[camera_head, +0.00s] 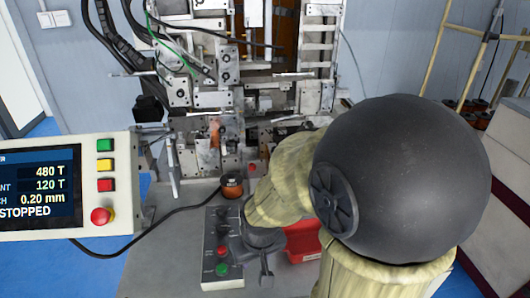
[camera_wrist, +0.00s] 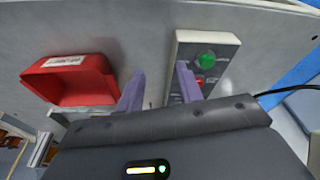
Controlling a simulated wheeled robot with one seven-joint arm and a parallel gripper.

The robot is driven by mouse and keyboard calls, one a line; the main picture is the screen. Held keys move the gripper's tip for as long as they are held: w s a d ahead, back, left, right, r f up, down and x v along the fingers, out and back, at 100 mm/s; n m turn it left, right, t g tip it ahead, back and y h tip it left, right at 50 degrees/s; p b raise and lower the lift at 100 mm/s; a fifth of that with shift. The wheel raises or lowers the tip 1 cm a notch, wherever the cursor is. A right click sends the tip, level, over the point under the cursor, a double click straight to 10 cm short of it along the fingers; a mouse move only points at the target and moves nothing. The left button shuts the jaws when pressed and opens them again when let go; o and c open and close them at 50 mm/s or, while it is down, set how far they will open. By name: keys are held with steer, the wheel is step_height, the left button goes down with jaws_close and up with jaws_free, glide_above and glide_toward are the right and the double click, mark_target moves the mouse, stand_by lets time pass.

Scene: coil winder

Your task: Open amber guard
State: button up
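An amber-brown upright panel (camera_head: 285,32) shows at the top of the winding machine in the head view, partly behind metal frame parts. It looks like the amber guard, but I cannot tell for sure, nor whether it is open or shut. It is not visible in the wrist view. My gripper (camera_wrist: 160,75) points down at the bench, its two purple fingers apart with nothing between them. In the head view my gripper (camera_head: 264,244) is low beside the button box, well below and in front of the panel. My arm hides part of the bench and machine.
The button box (camera_head: 222,248) with green and red buttons is close beside my gripper; it also shows in the wrist view (camera_wrist: 202,50). A red bin (camera_wrist: 72,80) lies on the other side. A copper-coloured spool (camera_head: 232,185) stands behind. The display (camera_head: 62,190) reads STOPPED.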

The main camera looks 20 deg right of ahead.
steer(key=shift+o, duration=1.2)
steer(key=shift+w, duration=0.15)
steer(key=w+a+m+t, duration=0.1)
steer(key=w, duration=0.2)
steer(key=w+m+t, duration=0.1)
steer(key=w, duration=0.2)
steer(key=w+a+m+t, duration=0.1)
steer(key=w, duration=0.2)
steer(key=shift+w+a+r+t+p, duration=0.3)
steer(key=shift+w+a+r+p, duration=0.05)
steer(key=shift+w, duration=0.05)
steer(key=w+d+r+m+t+h, duration=0.1)
steer(key=w+r+m+t+h, duration=0.2)
steer(key=w, duration=0.6)
steer(key=d+r+m+h, duration=0.1)
steer(key=m+h, duration=0.2)
steer(key=h, duration=0.1)
steer(key=d+r+m+h+p, duration=0.1)
steer(key=d+m+h, duration=0.1)
steer(key=m+h, duration=0.1)
steer(key=d+r+m+h, duration=0.1)
steer(key=r+m+h, duration=0.1)
steer(key=m+h, duration=0.2)
steer(key=shift+s+d+h+p, duration=0.15)
steer(key=shift+h+p, duration=0.2)
steer(key=shift+h, duration=0.55)
steer(key=shift+d, duration=0.1)
